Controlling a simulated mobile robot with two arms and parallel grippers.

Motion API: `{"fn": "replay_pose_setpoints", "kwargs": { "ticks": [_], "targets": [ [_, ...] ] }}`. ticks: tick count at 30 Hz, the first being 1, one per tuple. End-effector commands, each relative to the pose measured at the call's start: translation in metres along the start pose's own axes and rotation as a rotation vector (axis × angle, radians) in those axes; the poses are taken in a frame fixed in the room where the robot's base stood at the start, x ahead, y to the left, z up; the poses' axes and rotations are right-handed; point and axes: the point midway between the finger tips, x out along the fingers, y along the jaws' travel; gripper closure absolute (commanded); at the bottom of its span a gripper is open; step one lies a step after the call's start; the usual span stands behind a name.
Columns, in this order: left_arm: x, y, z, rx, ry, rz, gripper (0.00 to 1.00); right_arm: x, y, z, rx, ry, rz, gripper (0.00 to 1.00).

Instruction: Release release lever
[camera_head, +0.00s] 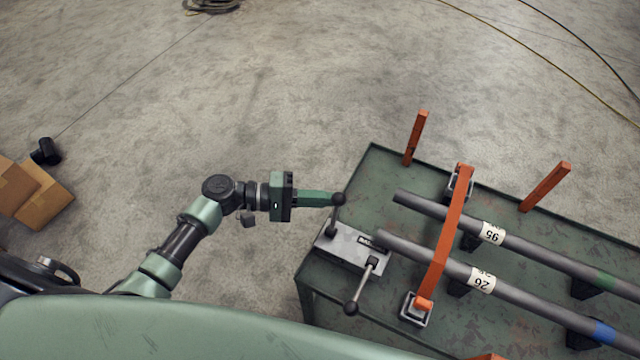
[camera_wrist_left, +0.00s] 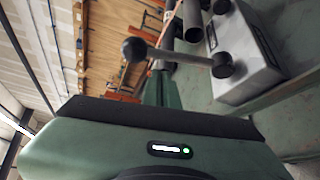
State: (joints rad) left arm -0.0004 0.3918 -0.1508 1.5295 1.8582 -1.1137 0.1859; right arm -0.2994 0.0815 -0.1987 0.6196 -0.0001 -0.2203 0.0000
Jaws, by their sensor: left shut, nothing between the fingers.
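A grey lever box (camera_head: 350,252) sits on the left end of the green table and carries two levers with dark ball knobs. The far lever (camera_head: 335,214) points away, its knob at the fingertips of my left gripper (camera_head: 328,198). The near lever (camera_head: 360,287) points toward my body. I cannot tell which one is the release lever; the label is unreadable. My left gripper is shut and empty. In the left wrist view the fingers (camera_wrist_left: 160,90) lie behind a lever's shaft (camera_wrist_left: 180,57), and its knob (camera_wrist_left: 134,50) is left of them. Contact is unclear. My right gripper is out of view.
Two grey pipes (camera_head: 520,252) lie on the green table (camera_head: 385,172) under an orange clamp bar (camera_head: 446,235). Orange posts (camera_head: 416,138) stand at its far edge. Cardboard boxes (camera_head: 40,195) stand on the floor at left.

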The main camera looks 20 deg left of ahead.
Motion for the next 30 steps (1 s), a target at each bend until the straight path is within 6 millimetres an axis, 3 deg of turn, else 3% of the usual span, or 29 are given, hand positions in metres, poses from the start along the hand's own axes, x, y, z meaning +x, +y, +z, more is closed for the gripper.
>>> {"fn": "replay_pose_setpoints", "kwargs": {
  "ticks": [5,16,30],
  "targets": [
    [-0.004,0.001,0.012,-0.001,0.0,0.0,1.0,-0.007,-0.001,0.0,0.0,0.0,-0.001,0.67],
    [-0.005,0.0,0.012,0.001,0.0,0.001,1.0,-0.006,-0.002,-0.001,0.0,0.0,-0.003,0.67],
    [-0.007,-0.002,0.017,0.063,-0.001,0.038,1.0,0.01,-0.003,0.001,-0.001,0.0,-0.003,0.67]
  ]
}}
